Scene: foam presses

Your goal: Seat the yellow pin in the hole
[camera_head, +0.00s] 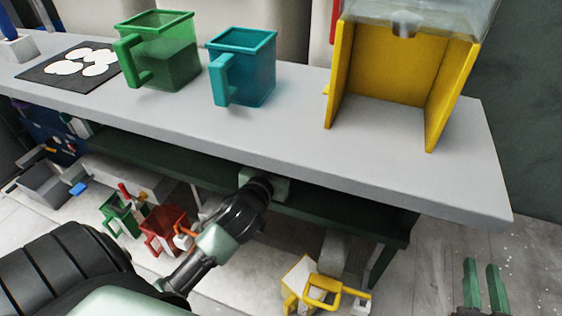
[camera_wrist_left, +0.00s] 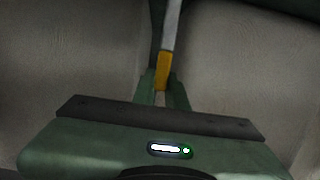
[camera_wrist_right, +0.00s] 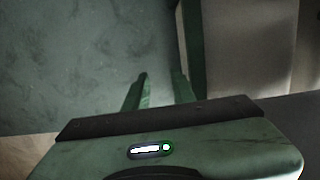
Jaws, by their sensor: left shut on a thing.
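In the left wrist view, my left gripper (camera_wrist_left: 162,92) is shut on a slim yellow piece, which I take for the yellow pin (camera_wrist_left: 163,70). A grey length continues beyond the yellow part. In the head view my left arm reaches to the bench's front edge; its fingertips and the pin are hidden there. My right gripper (camera_head: 484,288) is at the lower right, beyond the bench's right end. Its two green fingers stand apart with nothing between them, also in the right wrist view (camera_wrist_right: 160,92). I cannot make out the hole in any view.
The grey bench (camera_head: 290,140) carries a green jug (camera_head: 165,65), a teal jug (camera_head: 245,70), a yellow press frame (camera_head: 385,70) and a dark mat (camera_head: 35,74) with white discs. Several jugs, including a red one (camera_head: 165,228), lie low below. The bench's front right is clear.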

